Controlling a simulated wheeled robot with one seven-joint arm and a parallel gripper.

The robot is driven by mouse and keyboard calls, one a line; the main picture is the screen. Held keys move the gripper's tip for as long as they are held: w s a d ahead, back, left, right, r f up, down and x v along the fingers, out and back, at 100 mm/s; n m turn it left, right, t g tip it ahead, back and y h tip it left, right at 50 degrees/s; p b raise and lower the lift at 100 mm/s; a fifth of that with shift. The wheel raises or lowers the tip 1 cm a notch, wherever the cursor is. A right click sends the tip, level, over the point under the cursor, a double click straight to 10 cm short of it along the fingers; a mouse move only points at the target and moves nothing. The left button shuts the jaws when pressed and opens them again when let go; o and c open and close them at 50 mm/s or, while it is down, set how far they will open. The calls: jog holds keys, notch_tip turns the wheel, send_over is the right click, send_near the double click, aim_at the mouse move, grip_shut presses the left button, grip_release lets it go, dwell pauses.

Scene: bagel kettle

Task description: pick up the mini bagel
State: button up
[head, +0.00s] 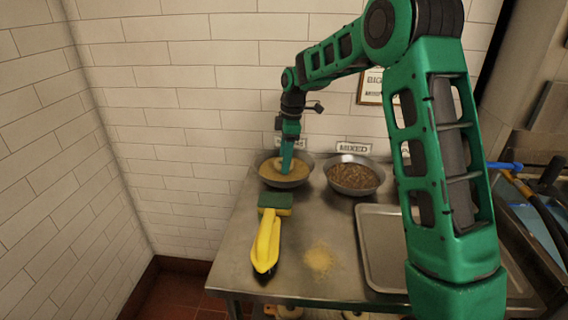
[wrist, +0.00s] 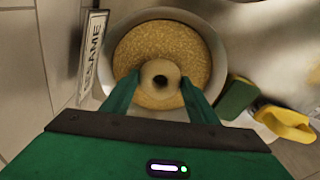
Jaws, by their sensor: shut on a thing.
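The mini bagel (wrist: 160,82) is a pale ring with a dark hole, seen from above in the wrist view. My gripper (wrist: 160,98) is shut on it, with one green finger on each side of the ring. The bagel is at or just over the sesame seeds in a metal bowl (wrist: 205,40); I cannot tell whether it touches them. In the head view my gripper (head: 284,165) points down into the same bowl (head: 286,184), and the bagel is mostly hidden by the fingers.
A bowl of mixed seeds (head: 354,175) stands right of the sesame bowl. A metal tray (head: 380,250) is at the right. Spilled seeds (head: 319,260) lie near the front. A tiled wall stands behind.

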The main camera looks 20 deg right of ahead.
aim_at(281, 163)
jog(key=r, duration=0.4)
jog(key=shift+s+a+r, duration=0.15)
jog(key=shift+a, duration=0.2)
jog(key=s+a+r, duration=0.6)
jog(key=a, duration=0.3)
notch_tip(281, 163, up, 10)
jog(key=shift+w+r, duration=0.15)
jog(key=shift+w, duration=0.05)
